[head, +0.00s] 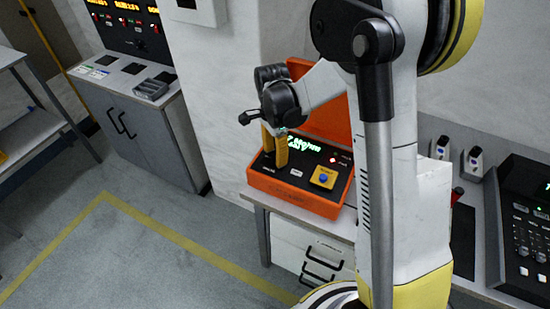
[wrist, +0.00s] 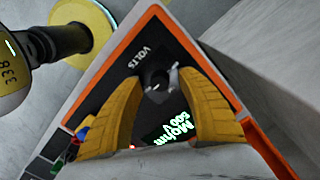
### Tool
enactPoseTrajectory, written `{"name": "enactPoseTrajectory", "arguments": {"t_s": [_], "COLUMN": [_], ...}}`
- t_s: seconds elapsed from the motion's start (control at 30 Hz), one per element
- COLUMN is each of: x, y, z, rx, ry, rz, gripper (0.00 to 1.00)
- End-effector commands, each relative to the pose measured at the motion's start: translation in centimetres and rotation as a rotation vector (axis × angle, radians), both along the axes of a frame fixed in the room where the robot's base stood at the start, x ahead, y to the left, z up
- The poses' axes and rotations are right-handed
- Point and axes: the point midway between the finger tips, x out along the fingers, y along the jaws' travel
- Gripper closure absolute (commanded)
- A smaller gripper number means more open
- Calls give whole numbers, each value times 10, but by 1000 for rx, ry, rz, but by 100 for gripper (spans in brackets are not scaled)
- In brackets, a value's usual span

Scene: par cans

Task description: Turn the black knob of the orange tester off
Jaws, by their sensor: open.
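The orange tester (head: 290,200) stands open on a small table, its orange lid raised behind it. Its black panel has a lit green display, a red light and a yellow block with a blue centre. My gripper (head: 274,152) points down over the left part of the panel. In the wrist view, the black knob (wrist: 157,82) shows between the two yellow fingers of my open gripper (wrist: 160,78), near the word VOLTS. The lit display (wrist: 176,128) reads 500 Mohm. I cannot tell which way the knob points or whether the fingertips touch it. In the head view the knob is hidden.
A grey cabinet with a lit panel (head: 128,28) stands at the back left. A black control panel (head: 525,235) lies at the right, with small wall units near it. The floor (head: 130,260) with yellow lines is clear at the front left.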

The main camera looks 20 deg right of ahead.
Motion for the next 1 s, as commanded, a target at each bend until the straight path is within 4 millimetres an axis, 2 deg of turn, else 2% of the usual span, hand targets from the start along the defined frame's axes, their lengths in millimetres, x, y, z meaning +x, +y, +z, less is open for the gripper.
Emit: {"name": "enactPoseTrajectory", "arguments": {"t_s": [0.1,0.37,0.5,0.53,1.0], "x": [-1,-1,-1,-1,0], "y": [0,0,0,0,0], "z": [-6,-6,-6,-6,-6], "rx": [0,0,0,0,0], "ry": [0,0,0,0,-1], "rz": [0,0,0,0,83], "gripper": [54,55,98,100,100]}}
